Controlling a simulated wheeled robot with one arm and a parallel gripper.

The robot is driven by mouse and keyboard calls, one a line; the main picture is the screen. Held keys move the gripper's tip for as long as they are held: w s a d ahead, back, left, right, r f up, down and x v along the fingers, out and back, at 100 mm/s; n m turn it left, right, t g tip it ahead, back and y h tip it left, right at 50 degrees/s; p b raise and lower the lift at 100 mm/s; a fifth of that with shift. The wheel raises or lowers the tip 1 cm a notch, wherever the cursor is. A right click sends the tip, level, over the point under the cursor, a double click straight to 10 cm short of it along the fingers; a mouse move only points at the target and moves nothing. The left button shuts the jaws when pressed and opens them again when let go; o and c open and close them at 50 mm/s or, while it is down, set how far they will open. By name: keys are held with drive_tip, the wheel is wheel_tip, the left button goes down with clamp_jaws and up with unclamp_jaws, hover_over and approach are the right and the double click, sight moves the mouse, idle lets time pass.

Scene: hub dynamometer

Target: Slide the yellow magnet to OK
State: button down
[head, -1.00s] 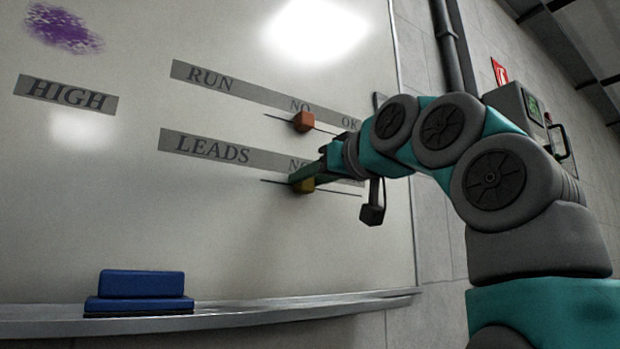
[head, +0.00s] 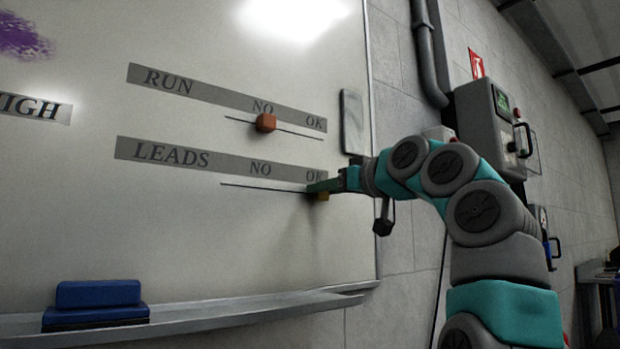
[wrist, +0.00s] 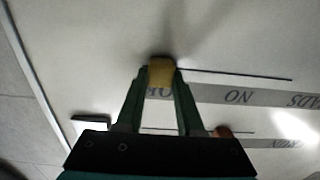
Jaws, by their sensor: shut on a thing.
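The yellow magnet (head: 323,196) is on the LEADS line of the whiteboard, at its right end under the OK label (head: 314,177). My gripper (head: 318,188) is shut on it, and its green fingers hide most of the magnet in the head view. In the wrist view the yellow magnet (wrist: 161,72) sits between the two fingertips (wrist: 160,76), against the board. The LEADS line (head: 260,187) runs left from the magnet, past the NO label (head: 260,168).
An orange magnet (head: 266,122) sits on the RUN line above, under NO. A blue eraser (head: 97,302) rests on the board's tray (head: 220,312). A grey plate (head: 352,122) is on the board near its right frame. A control box (head: 492,125) hangs on the wall.

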drive_tip(key=shift+w+d, duration=0.1)
drive_tip(key=shift+d, duration=0.05)
drive_tip(key=c, duration=0.5)
unclamp_jaws()
drive_tip(key=b+v, duration=0.2)
drive_tip(key=v, duration=0.5)
drive_tip(key=shift+s+d, duration=0.3)
